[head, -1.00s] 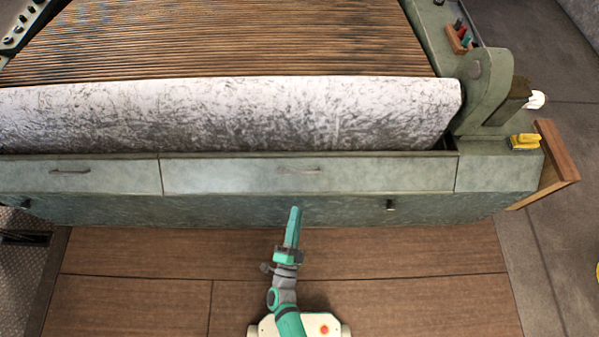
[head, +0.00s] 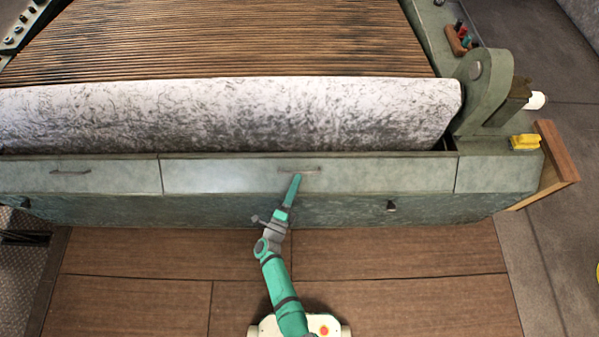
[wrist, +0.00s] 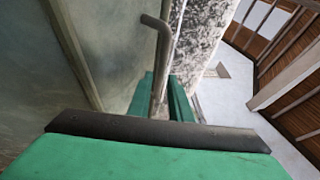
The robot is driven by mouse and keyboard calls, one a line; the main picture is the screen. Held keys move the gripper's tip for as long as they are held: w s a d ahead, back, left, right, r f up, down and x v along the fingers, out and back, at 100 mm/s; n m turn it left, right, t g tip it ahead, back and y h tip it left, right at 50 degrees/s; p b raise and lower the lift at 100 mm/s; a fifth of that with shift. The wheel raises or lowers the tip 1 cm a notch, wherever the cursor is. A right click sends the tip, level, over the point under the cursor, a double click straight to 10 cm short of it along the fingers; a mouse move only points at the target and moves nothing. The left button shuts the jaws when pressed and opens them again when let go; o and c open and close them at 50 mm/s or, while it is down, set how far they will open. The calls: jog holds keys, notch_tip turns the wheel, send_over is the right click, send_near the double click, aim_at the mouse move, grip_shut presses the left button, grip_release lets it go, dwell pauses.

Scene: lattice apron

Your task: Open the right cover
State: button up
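The right cover (head: 380,173) is the long grey-green panel along the machine's front edge, lying closed below the pale roller. Its thin bar handle (head: 313,170) is near its middle. In the wrist view the handle (wrist: 165,50) is a dark bent bar running down between the two green fingers. The dark edge of my gripper hides the lower finger area, so I cannot tell whether the fingers press on the bar.
The left cover (head: 110,174), with its own handle (head: 70,172), adjoins at a seam. The mottled pale roller (head: 230,112) lies just behind. A yellow object (head: 524,142) sits at the right end.

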aim_at(300, 172)
jog(key=shift+a+x, duration=0.2)
jog(key=shift+x, duration=2)
jog(key=shift+w, duration=0.1)
